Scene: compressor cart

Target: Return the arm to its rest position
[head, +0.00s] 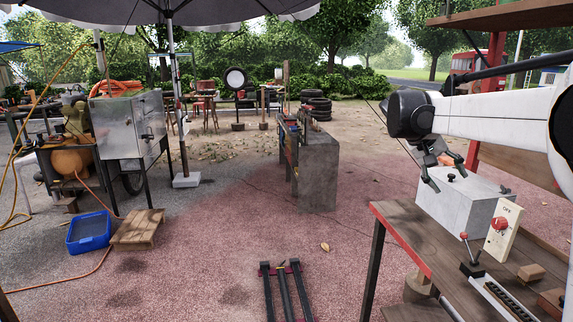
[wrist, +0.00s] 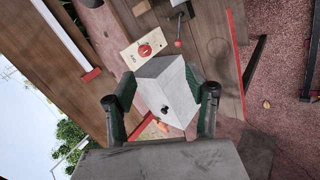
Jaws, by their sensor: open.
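My gripper (head: 428,178) is at the right in the head view, at the end of my white arm, just above and beside a grey metal box (head: 466,200) on the wooden workbench (head: 412,236). In the wrist view my gripper (wrist: 162,100) has its two dark fingers spread wide. The grey box (wrist: 168,85) shows between and beyond the fingers, with a small black knob on it. Nothing is held. Whether a finger touches the box cannot be told.
A cream switch panel with a red knob (head: 501,224) stands in front of the box, near a red-knobbed lever (head: 466,240). A red-framed shelf (head: 490,70) rises behind. Open paved ground lies left of the bench. A blue tub (head: 89,232) and metal cabinet (head: 128,122) stand far left.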

